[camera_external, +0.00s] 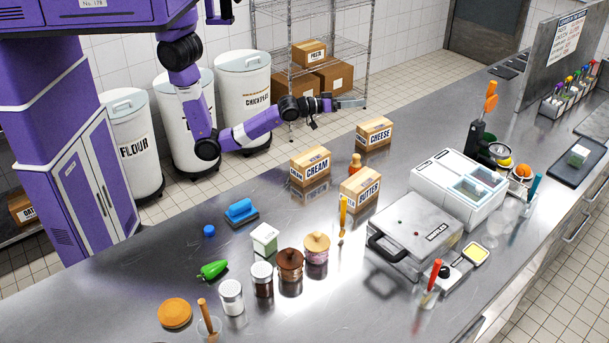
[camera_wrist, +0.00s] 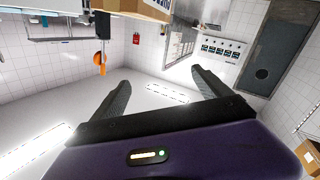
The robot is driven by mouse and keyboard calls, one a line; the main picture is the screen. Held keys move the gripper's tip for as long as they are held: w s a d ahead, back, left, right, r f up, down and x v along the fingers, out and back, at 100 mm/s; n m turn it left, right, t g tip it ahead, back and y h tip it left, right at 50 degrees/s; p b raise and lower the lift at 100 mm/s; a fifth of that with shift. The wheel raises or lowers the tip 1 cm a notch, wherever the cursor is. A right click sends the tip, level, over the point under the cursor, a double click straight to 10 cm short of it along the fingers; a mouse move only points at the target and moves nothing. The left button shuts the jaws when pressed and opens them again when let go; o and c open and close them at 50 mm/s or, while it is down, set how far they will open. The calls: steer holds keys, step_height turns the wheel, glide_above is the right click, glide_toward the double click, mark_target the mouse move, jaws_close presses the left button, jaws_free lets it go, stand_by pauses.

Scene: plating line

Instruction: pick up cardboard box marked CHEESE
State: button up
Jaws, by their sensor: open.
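The cardboard box marked CHEESE (camera_external: 376,138) stands upright on the steel counter, near its far edge. My gripper (camera_external: 350,103) is in the air above the far side of the counter, up and to the left of the CHEESE box and apart from it. In the wrist view my gripper (camera_wrist: 160,74) shows two dark fingers spread wide with nothing between them. A brown cardboard face (camera_wrist: 148,9) is cut off at the top of that view. It is likely the CHEESE box, but no label shows.
Boxes marked CREAM (camera_external: 310,170) and BUTTER (camera_external: 361,190) stand nearer on the counter (camera_external: 130,275), with an orange-topped bottle (camera_external: 355,164) between them. A white container unit (camera_external: 455,190) stands right of the CHEESE box. A wire rack (camera_external: 368,45) with cardboard boxes stands behind.

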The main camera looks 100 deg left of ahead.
mark_target(375, 124)
steer(key=w+d+g, duration=0.1)
steer(key=w, duration=0.1)
steer(key=w+d, duration=0.1)
steer(key=d, duration=0.1)
steer(key=w+d+g, duration=0.1)
steer(key=w, duration=0.1)
steer(key=shift+w+d+r+g+y, duration=0.2)
steer(key=shift+w+r+g+y, duration=0.1)
step_height(375, 124, down, 6)
steer(key=s+d+g+y, duration=0.2)
steer(key=g, duration=0.2)
steer(key=shift+p+x, duration=0.7)
steer(key=shift+x, duration=3.05)
steer(key=shift+a, duration=0.1)
steer(key=shift+c, duration=0.5)
steer(key=c, duration=1.8)
steer(key=shift+r, duration=0.15)
jaws_close()
